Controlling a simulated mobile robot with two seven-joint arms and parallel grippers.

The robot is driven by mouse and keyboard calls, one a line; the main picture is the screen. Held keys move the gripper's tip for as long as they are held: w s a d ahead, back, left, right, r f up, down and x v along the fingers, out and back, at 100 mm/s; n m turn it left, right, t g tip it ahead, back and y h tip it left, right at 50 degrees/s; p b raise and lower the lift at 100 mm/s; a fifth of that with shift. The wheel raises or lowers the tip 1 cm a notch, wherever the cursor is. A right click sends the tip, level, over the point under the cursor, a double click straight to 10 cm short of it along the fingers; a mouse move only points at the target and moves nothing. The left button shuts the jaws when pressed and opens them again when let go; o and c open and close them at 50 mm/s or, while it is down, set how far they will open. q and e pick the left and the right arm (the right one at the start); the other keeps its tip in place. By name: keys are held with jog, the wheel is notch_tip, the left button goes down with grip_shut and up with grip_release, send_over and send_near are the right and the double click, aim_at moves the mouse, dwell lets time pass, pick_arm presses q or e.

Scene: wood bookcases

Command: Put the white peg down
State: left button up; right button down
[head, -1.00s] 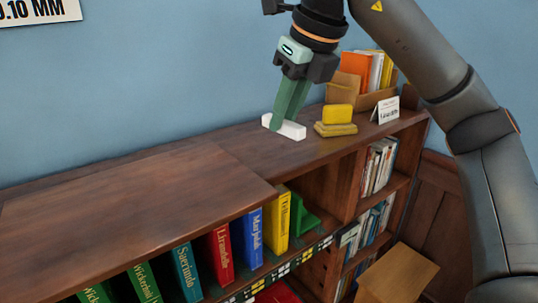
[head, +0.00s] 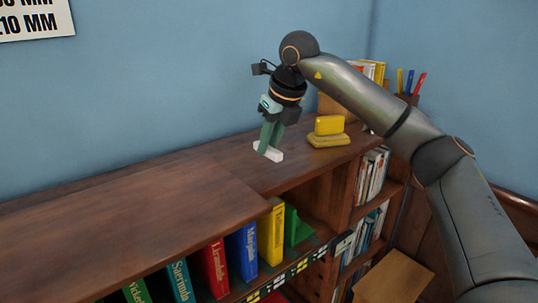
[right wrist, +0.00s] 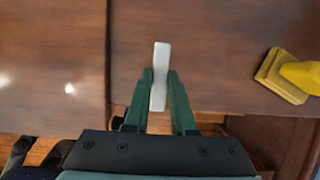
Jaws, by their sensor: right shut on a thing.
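The white peg (head: 268,151) is a short white bar at the top of the bookcase, near the step in its wood top (head: 215,165). My right gripper (head: 268,146) points down and is shut on the peg. In the right wrist view the peg (right wrist: 160,75) sits between the two green fingers (right wrist: 160,92), its far end sticking out beyond them. It looks at or very near the wood surface; I cannot tell if it touches. My left gripper is not in view.
A yellow block on a tan base (head: 328,138) stands right of the peg. Behind it are a box of books and a pen cup (head: 407,97). Colored books (head: 240,250) and a green bookend (head: 297,227) fill the shelf below. The top to the left (head: 110,210) is clear.

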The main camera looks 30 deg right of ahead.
aim_at(272, 148)
jog(key=shift+w+d+f, duration=0.1)
jog(key=shift+w+f, duration=0.05)
jog(key=shift+f, duration=0.8)
jog(key=shift+w+d+f, duration=0.1)
jog(key=shift+w+f, duration=0.05)
jog(key=shift+f, duration=0.8)
jog(key=shift+f, duration=0.1)
jog(key=c, duration=0.8)
grip_release()
jog(key=shift+o, duration=0.2)
jog(key=v, duration=1.2)
